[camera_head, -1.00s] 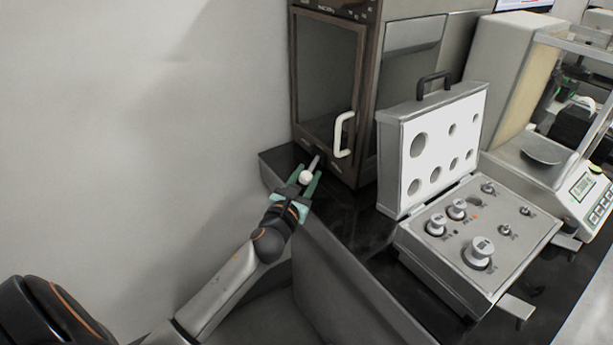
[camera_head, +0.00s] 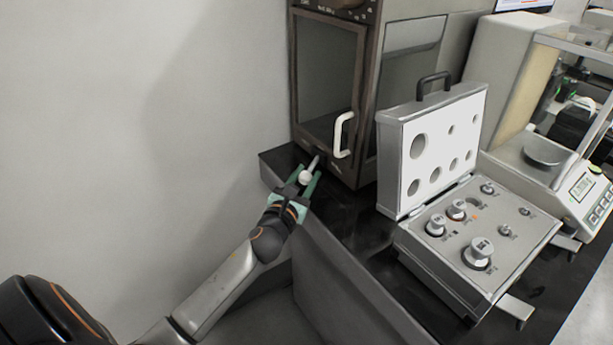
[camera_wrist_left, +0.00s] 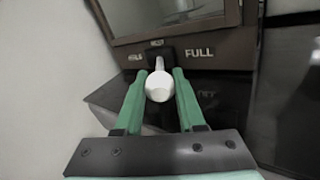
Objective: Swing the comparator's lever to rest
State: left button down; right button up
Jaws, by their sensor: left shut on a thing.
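The comparator (camera_head: 366,110) is a dark brown cabinet with a glass door and a white handle. Its lever, a grey rod with a white ball knob (camera_head: 305,178), sticks out from the lower front. In the left wrist view the knob (camera_wrist_left: 159,86) sits between the green fingers. My left gripper (camera_head: 307,180) is shut on the knob. My right gripper is not in view.
An open weight case (camera_head: 480,250) with several metal weights stands right of the comparator on the black table (camera_head: 350,220). A balance (camera_head: 560,180) stands farther right. A plain wall is close on the left.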

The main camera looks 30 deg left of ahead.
pick_arm(q)
jog(key=shift+s+a+m+h+p, duration=0.1)
jog(key=shift+a+m+h+p, duration=0.4)
jog(key=shift+h, duration=0.5)
jog(key=shift+a+f+m+h, duration=0.1)
jog(key=shift+a+m+h, duration=0.45)
jog(key=shift+m+h, duration=0.4)
jog(key=a+m+h+b, duration=0.1)
jog(key=h+b, duration=0.1)
jog(key=shift+a+f+h, duration=0.1)
jog(key=shift+f+h, duration=0.05)
jog(key=shift+h, duration=0.2)
jog(key=shift+w+a+m+h+b, duration=0.2)
jog(key=shift+a+m+h+b, duration=0.3)
jog(key=shift+m+h+b, duration=0.55)
jog(key=shift+w+a+g+h+b, duration=0.1)
jog(key=shift+a+g+h+b, duration=0.15)
jog(key=shift+h+b, duration=0.5)
jog(key=shift+a+r+m+g+b, duration=0.15)
jog(key=shift+r+m+g+b, duration=0.1)
jog(key=shift+m+b, duration=0.25)
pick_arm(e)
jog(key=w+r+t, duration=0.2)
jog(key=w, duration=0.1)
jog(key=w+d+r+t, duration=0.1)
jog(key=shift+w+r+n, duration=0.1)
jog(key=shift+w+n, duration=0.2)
